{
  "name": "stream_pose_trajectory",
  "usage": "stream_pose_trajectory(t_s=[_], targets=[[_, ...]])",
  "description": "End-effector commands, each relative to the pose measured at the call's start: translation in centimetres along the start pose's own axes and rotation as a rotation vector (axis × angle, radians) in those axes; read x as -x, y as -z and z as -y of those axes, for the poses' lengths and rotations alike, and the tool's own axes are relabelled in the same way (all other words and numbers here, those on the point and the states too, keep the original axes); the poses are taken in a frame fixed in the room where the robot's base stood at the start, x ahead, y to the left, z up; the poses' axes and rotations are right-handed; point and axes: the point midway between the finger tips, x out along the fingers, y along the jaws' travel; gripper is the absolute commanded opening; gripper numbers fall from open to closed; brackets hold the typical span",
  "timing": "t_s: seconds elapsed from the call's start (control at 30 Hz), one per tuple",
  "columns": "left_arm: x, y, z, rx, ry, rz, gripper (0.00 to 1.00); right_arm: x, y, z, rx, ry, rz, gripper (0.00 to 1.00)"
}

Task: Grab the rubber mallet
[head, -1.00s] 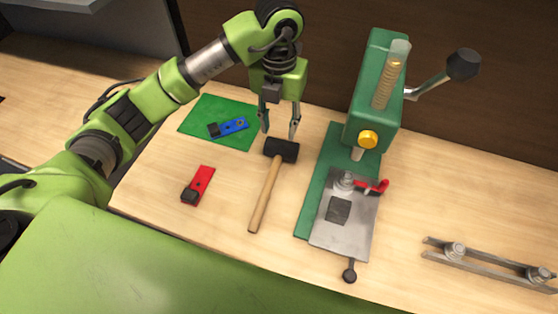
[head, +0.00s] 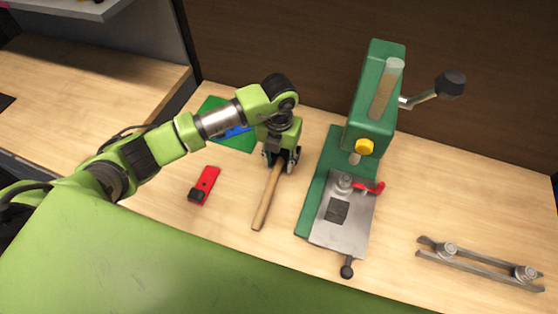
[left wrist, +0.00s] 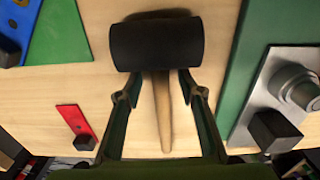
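The rubber mallet lies on the wooden bench; its wooden handle (head: 268,197) shows in the head view, while its head is hidden there under my gripper. In the left wrist view the black mallet head (left wrist: 157,43) is at the top, with the handle (left wrist: 162,112) running down between the fingers. My left gripper (head: 281,160) is lowered over the head end of the mallet. Its fingers (left wrist: 159,88) are open, one on each side of the handle, and a gap shows on both sides. My right gripper is not in view.
A green press (head: 375,105) with a metal plate stands close on the right. A red tool (head: 205,185) lies to the left, and a blue tool (head: 237,131) lies on a green mat (head: 209,105) behind. A metal bar fixture (head: 480,262) lies far right.

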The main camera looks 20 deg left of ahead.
Motion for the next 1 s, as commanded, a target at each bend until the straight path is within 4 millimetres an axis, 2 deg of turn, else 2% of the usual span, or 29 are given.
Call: stream_pose_trajectory(t_s=[0.2,0.23,0.33,0.37,0.77,0.87,1.0], targets=[[-0.1,0.0,0.0,0.000,0.000,0.001,0.36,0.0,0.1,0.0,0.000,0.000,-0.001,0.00],[-0.1,0.0,0.0,0.000,0.000,0.001,0.31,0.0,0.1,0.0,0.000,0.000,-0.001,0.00],[-0.1,0.0,0.0,0.000,0.001,0.001,0.05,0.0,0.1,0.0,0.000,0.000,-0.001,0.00],[-0.1,0.0,0.0,0.000,0.000,0.001,0.00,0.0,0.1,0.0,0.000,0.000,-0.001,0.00],[0.2,-0.1,0.1,0.000,0.002,0.004,0.00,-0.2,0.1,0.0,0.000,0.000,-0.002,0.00],[0.7,-0.2,0.1,0.001,0.003,0.006,0.00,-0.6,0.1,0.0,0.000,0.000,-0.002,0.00],[2.5,-0.3,0.0,0.000,0.003,0.010,0.00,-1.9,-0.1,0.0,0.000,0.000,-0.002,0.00]])
